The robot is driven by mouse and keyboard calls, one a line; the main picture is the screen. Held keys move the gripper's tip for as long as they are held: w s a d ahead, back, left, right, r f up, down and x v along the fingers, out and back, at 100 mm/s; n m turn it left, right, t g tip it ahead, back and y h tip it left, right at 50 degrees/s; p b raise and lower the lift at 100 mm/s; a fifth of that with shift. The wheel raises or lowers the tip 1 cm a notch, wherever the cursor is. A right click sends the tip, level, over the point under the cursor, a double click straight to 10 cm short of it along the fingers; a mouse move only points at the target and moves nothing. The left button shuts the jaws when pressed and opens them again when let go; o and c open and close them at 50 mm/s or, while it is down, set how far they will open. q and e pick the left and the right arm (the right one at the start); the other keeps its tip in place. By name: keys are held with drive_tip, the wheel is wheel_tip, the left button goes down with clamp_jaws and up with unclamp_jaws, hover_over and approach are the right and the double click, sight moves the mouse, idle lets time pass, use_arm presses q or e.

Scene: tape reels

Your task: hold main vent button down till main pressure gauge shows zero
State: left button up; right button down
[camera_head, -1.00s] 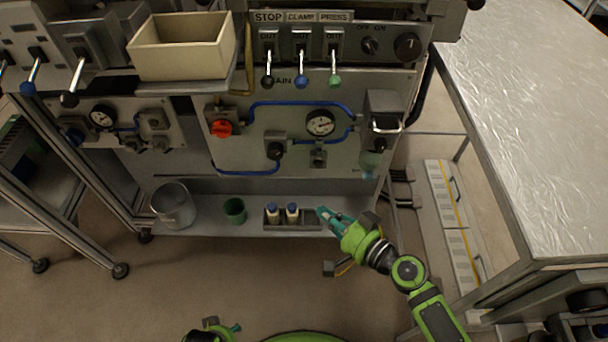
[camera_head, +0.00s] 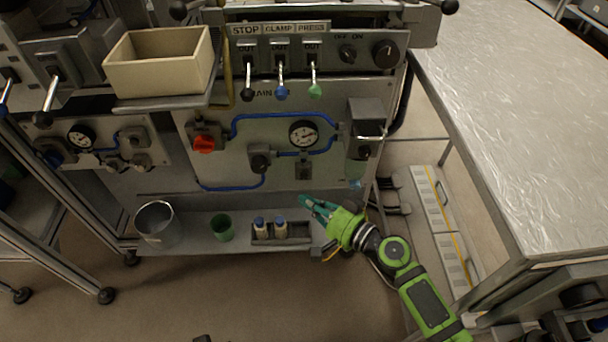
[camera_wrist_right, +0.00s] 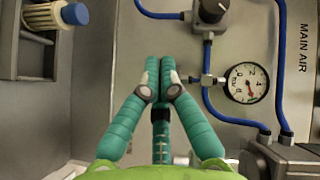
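The main pressure gauge (camera_head: 303,133) is a round white dial on the grey MAIN AIR panel. It also shows in the right wrist view (camera_wrist_right: 247,83); its exact reading is too small to tell. A small dark block (camera_head: 303,170) sits on the panel just below the gauge, seemingly the vent button's body. In the wrist view the fingers partly hide that area. My right gripper (camera_head: 306,201) is empty in front of the panel, below the block and apart from it in the head view. Its teal fingertips (camera_wrist_right: 160,64) are together. My left gripper is out of view.
A black regulator knob (camera_head: 260,158) and a red valve (camera_head: 204,144) are left of the gauge. A filter unit (camera_head: 365,125) is to the right. Blue-capped bottles (camera_head: 260,227), a green cup (camera_head: 222,228) and a metal bucket (camera_head: 156,224) stand on the shelf below.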

sight(304, 175)
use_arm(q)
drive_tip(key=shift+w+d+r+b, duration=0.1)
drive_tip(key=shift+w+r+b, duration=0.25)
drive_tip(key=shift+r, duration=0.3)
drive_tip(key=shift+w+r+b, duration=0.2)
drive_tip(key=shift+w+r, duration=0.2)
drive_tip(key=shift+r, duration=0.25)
use_arm(e)
drive_tip(key=shift+w, duration=2)
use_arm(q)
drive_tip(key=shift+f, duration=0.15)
use_arm(e)
drive_tip(key=shift+w+d, duration=0.1)
use_arm(q)
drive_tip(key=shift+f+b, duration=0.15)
drive_tip(key=shift+b, duration=0.15)
use_arm(e)
drive_tip(key=shift+w, duration=0.35)
